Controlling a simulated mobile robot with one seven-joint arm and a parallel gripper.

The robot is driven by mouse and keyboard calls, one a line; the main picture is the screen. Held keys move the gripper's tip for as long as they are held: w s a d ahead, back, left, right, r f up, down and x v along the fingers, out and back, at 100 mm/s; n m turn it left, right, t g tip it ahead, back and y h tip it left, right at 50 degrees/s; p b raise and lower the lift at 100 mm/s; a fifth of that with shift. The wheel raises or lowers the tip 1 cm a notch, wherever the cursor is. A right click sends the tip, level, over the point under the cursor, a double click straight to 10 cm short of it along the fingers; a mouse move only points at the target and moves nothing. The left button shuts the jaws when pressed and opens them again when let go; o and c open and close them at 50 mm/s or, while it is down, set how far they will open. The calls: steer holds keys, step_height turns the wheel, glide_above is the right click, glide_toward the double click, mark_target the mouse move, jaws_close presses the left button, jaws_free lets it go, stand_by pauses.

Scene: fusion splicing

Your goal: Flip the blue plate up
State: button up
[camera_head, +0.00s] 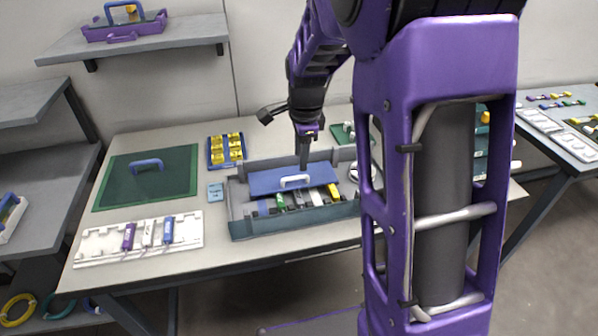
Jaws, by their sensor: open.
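The blue plate (268,181) lies inside a grey open-topped box (238,207) on the table. A white handle (295,181) is on the plate. My gripper (304,160) points down just behind the plate, near its back edge, and looks empty. The fingers are small and dark, and I cannot tell whether they touch the plate. Several coloured parts, among them a green one (281,201) and a yellow one (333,191), show along the front of the plate.
A green mat (110,185) with a blue handle (146,163) lies left. A white tray (95,246) with coloured holders is at the front left, and a blue tray of yellow parts (216,158) stands behind the box. My arm hides much of the right side.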

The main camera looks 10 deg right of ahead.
mark_target(300, 179)
steer(key=f, duration=0.3)
steer(key=w+f, duration=0.1)
steer(key=f, duration=0.2)
steer(key=shift+w+b, duration=0.1)
steer(key=shift+b, duration=0.3)
steer(key=shift+c, duration=0.2)
jaws_close()
stand_by(0.8)
